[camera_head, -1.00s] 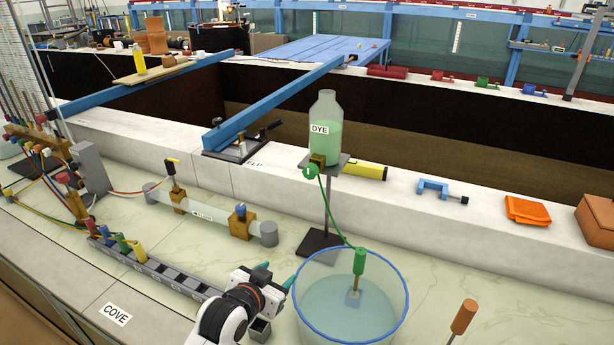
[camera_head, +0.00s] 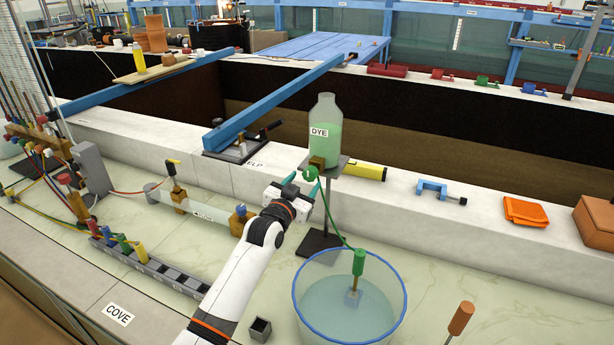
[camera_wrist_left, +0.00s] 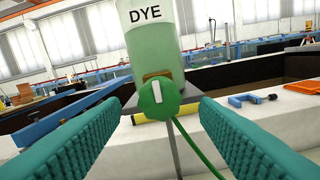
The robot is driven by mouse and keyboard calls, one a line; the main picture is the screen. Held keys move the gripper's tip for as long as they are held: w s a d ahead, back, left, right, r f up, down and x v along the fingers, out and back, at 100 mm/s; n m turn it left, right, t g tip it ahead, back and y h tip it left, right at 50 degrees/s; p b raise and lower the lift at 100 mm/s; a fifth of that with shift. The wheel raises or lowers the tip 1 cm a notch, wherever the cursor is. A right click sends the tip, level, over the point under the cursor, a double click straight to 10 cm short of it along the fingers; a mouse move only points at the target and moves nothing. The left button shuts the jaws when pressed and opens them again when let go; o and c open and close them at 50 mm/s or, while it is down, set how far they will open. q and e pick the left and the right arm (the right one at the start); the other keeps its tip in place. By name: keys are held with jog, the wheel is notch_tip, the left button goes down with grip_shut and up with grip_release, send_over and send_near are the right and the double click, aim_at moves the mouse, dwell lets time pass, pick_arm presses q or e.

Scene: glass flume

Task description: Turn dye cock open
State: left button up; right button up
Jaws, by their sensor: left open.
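The dye bottle (camera_head: 325,138), labelled DYE and holding pale green liquid, stands on a small plate on a thin stand. The green dye cock (camera_head: 310,173) is a round knob below the bottle, on a brass block (camera_head: 317,161). My left gripper (camera_head: 308,190) is open just in front of and below the cock. My right gripper is not in view.
A round clear tank (camera_head: 350,318) with a blue rim stands at the front, with the tube's green-handled end over it. A glass pipe (camera_head: 205,213) on brass blocks lies left of my arm. A yellow cylinder (camera_head: 368,172) lies behind the stand.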

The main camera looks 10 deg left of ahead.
aim_at(310, 174)
pick_arm(q)
jog(key=shift+w+d, duration=0.15)
jog(key=shift+w, duration=0.6)
jog(key=shift+w+d, duration=0.15)
jog(key=shift+w, duration=0.55)
jog(key=shift+c, duration=0.5)
jog(key=c, duration=0.9)
